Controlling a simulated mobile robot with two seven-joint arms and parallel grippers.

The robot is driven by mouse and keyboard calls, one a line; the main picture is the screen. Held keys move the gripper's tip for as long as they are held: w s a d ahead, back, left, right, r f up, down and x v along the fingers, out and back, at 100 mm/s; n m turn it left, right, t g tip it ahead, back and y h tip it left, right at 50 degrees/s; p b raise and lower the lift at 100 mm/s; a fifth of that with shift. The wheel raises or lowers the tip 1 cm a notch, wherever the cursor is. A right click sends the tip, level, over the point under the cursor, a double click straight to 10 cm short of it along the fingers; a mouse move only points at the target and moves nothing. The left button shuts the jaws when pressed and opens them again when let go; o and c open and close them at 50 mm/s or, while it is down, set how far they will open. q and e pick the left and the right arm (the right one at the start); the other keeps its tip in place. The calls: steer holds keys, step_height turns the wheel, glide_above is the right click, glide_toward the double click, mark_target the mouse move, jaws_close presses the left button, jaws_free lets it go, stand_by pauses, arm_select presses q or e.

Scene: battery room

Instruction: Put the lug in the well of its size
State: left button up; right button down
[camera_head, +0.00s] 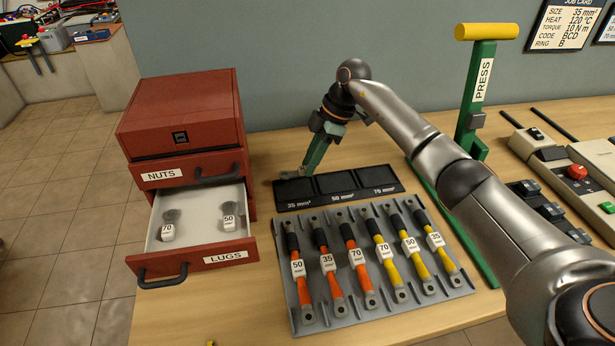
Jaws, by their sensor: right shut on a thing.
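A black tray (333,201) has three wells marked 35, 50 and 70 mm² from left to right. My right gripper (292,175) is shut at the back edge of the 35 mm² well (293,192). It holds a small grey thing, likely a lug, mostly hidden at the fingertips; its size tag cannot be read. I cannot tell whether it touches the tray. The open LUGS drawer (205,262) holds a lug tagged 70 (168,232) and a lug tagged 50 (229,222). My left gripper is not in view.
A grey rack (460,293) of orange and yellow cables with tagged lugs lies in front of the tray. The red drawer cabinet (180,110) stands left. A green PRESS lever (483,75) stands right. The job card (565,25) reads size 35 mm².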

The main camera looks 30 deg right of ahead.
mark_target(305, 187)
steer(key=shift+f, duration=2.35)
steer(key=c, duration=1)
jaws_free()
steer(key=v, duration=1.2)
